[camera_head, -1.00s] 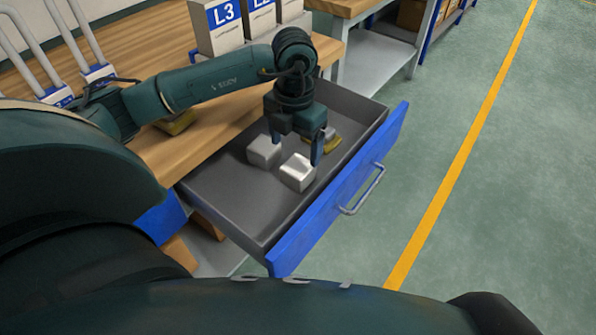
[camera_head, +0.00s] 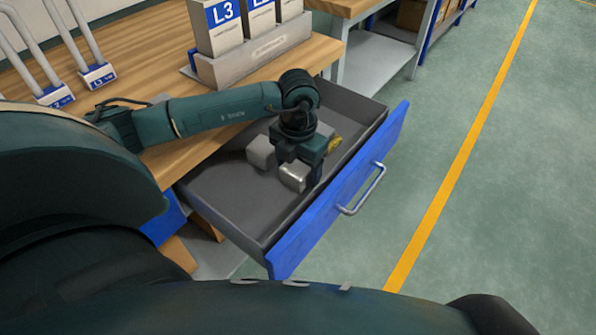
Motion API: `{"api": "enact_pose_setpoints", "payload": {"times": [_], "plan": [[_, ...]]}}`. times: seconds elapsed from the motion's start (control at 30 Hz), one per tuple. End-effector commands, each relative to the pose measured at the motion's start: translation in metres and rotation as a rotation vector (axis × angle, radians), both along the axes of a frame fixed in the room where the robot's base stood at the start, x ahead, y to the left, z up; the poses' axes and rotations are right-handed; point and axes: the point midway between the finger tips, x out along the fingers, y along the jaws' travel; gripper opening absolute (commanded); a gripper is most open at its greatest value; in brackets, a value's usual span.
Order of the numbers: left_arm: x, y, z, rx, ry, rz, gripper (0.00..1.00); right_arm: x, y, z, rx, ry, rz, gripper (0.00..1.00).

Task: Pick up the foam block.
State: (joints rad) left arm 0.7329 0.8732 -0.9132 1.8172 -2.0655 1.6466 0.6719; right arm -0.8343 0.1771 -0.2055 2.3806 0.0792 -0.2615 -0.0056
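Several small objects lie in the open grey drawer (camera_head: 215,195). A matte light-grey block (camera_head: 260,151) is at the left, and a shiny silver-white block (camera_head: 293,178) is nearer the drawer front. I cannot tell for sure which is the foam block. A yellow item (camera_head: 334,144) lies to the right, partly hidden. My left gripper (camera_head: 298,168) points down into the drawer with its fingers apart, low over the silver-white block and partly covering it. One finger is at the block's right side. I cannot see whether the fingers touch it. My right gripper is not in view.
The drawer's blue front (camera_head: 335,205) has a metal handle (camera_head: 362,190). Above is a wooden worktop (camera_head: 150,62) with a box holder (camera_head: 255,62) of white boxes labelled L3 and similar. A yellow line (camera_head: 470,140) crosses the open green floor at right.

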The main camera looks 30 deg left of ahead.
Motion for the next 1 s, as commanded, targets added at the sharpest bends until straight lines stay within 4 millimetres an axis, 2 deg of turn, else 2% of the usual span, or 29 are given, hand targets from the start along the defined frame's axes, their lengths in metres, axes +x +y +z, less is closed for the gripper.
{"api": "enact_pose_setpoints", "payload": {"times": [0.07,0.47,0.67,0.77,0.87,1.0], "plan": [[0.0,0.0,0.0,0.0,0.0,0.0,0.65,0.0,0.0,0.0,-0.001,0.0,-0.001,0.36],[0.0,0.0,0.0,0.0,0.0,0.0,0.33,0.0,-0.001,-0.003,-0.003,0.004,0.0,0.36],[0.0,0.0,0.001,0.0,0.0,0.0,0.33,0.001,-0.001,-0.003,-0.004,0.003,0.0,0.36],[0.001,0.0,0.007,0.0,-0.002,0.0,0.33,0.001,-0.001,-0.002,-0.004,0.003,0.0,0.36],[0.001,0.001,0.023,0.001,-0.004,0.0,0.33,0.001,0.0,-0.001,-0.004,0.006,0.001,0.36],[0.001,0.0,0.052,0.0,-0.006,0.0,0.33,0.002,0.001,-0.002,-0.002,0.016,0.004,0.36]]}}
